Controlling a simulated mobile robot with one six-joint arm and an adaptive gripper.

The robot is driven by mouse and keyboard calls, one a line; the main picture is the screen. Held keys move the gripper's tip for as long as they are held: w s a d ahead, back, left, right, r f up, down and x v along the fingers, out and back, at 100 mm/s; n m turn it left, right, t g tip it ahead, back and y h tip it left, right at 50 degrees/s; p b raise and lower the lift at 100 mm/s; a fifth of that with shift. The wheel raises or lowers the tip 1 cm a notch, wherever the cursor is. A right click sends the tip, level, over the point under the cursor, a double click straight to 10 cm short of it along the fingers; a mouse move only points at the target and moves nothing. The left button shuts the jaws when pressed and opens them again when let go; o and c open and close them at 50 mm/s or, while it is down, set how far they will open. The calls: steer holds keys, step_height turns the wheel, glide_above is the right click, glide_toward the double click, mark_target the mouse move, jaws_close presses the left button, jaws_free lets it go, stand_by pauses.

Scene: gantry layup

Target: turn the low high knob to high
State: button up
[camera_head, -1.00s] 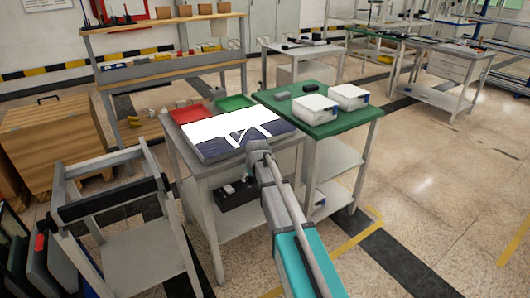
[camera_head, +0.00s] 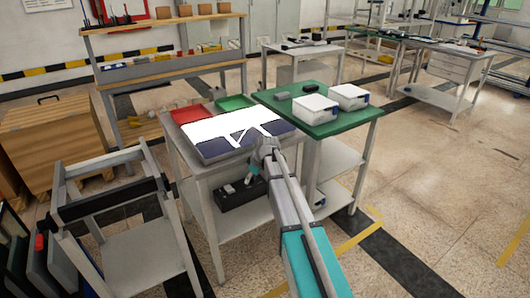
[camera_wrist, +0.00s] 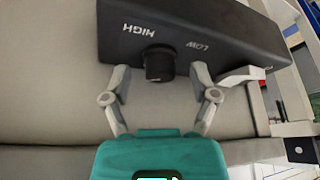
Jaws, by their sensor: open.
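A black control box (camera_wrist: 215,35) with HIGH and LOW labels, upside down in the wrist view, carries a round black knob (camera_wrist: 159,64) on its face. The knob's pointer position is too dark to tell. My gripper (camera_wrist: 160,78) is open, with one finger on each side of the knob and a visible gap to it on both sides. In the head view the black box (camera_head: 238,193) sits on the lower shelf of the grey table, and my gripper (camera_head: 252,169) is just above its right part, mostly hidden by my wrist.
The grey table (camera_head: 189,166) stands over the shelf, with a red tray (camera_head: 188,114) and a green tray (camera_head: 235,102) on top. A green-topped table (camera_head: 345,123) adjoins it at the right. A white bracket (camera_wrist: 241,77) shows beside the right finger.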

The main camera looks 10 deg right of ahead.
steer(key=n+g+y, duration=0.1)
steer(key=n, duration=0.3)
steer(key=shift+w, duration=0.15)
steer(key=p+v, duration=0.4)
steer(key=v, duration=0.1)
steer(key=shift+r+p, duration=0.1)
steer(key=shift+p, duration=0.3)
steer(key=p+v, duration=0.8)
steer(key=shift+d+r, duration=0.2)
steer(key=shift+r, duration=0.1)
steer(key=shift+c, duration=0.2)
steer(key=s+a+m+g+h, duration=0.1)
steer(key=s+m, duration=0.5)
steer(key=s, duration=0.7)
steer(key=s+a+f+m+g+h, duration=0.1)
steer(key=s+a+m+h, duration=0.2)
steer(key=s, duration=1.1)
steer(key=a+m, duration=0.1)
steer(key=m, duration=0.2)
steer(key=shift+f+m, duration=0.2)
steer(key=shift+m, duration=0.1)
steer(key=shift+s, duration=0.1)
steer(key=shift+c, duration=0.3)
